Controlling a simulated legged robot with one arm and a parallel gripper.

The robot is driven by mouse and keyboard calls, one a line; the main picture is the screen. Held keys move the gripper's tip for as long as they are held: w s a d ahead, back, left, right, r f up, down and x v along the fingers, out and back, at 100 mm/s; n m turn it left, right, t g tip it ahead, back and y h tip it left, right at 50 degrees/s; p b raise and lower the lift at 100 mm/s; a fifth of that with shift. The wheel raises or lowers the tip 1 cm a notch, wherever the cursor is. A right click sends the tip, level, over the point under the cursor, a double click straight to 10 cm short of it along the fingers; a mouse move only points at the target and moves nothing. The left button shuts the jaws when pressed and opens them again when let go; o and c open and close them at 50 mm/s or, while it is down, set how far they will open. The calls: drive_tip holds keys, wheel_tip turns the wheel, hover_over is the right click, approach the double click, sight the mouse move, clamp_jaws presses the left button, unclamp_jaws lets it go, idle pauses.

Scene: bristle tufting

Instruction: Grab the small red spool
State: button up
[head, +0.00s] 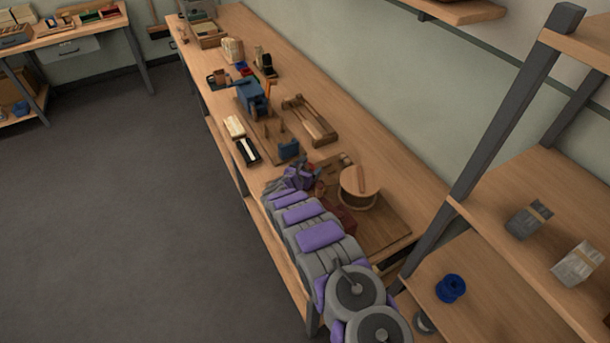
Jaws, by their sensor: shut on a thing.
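The small red spool (311,167) shows as a little red patch at the tip of my gripper (308,171), over the near part of the long workbench. My gripper is shut on it, and the jaws and wrist hide most of the spool. My grey and purple arm reaches up to it from the lower right. I cannot tell whether the spool still touches the board under it.
A round wooden piece (359,188) stands on a wooden board (390,228) right of my gripper. A dark red object (343,220) lies close to my arm. A blue machine (251,98) and a wooden frame (311,120) stand farther along the bench. A blue spool (450,288) sits on the right shelf.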

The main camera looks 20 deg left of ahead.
drive_tip(key=shift+d+r, duration=0.15)
drive_tip(key=shift+d, duration=0.15)
drive_tip(key=c, duration=0.4)
drive_tip(key=shift+a, duration=0.1)
